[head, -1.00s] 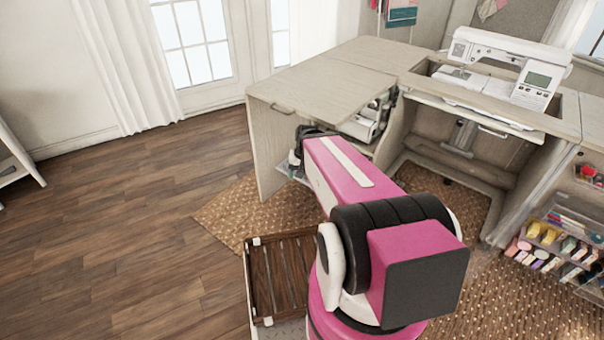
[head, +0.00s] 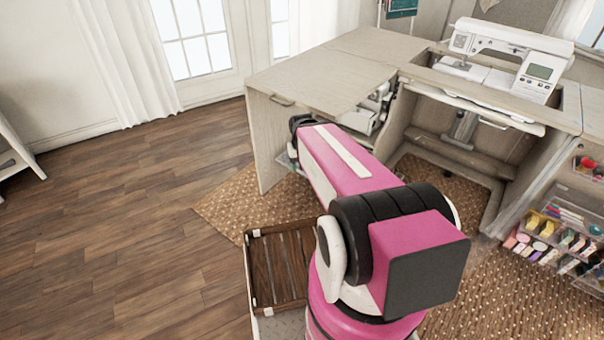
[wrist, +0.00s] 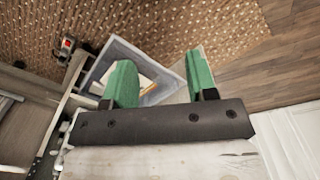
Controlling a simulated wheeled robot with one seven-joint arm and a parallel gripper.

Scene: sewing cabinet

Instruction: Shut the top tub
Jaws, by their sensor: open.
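In the wrist view, an open-topped, grey-blue translucent tub (wrist: 165,92) juts out beside the cabinet, with pale and orange-brown shapes inside. My gripper (wrist: 160,75) is open, its two green fingers apart over the tub, with part of the tub showing between them. I cannot tell whether the fingers touch it. In the head view, only a sliver of a translucent tub (head: 284,160) shows beside the cabinet's left panel; my arm hides the rest and the fingertips. I cannot tell from these views whether this is the top tub.
The cabinet's tabletop (head: 320,80) stands above and behind my arm. A sewing machine (head: 510,60) sits at the back right. Clear tubs of thread (head: 550,235) are at the right. A slatted wooden tray (head: 280,265) is low in front. Wooden floor (head: 130,220) at the left is clear.

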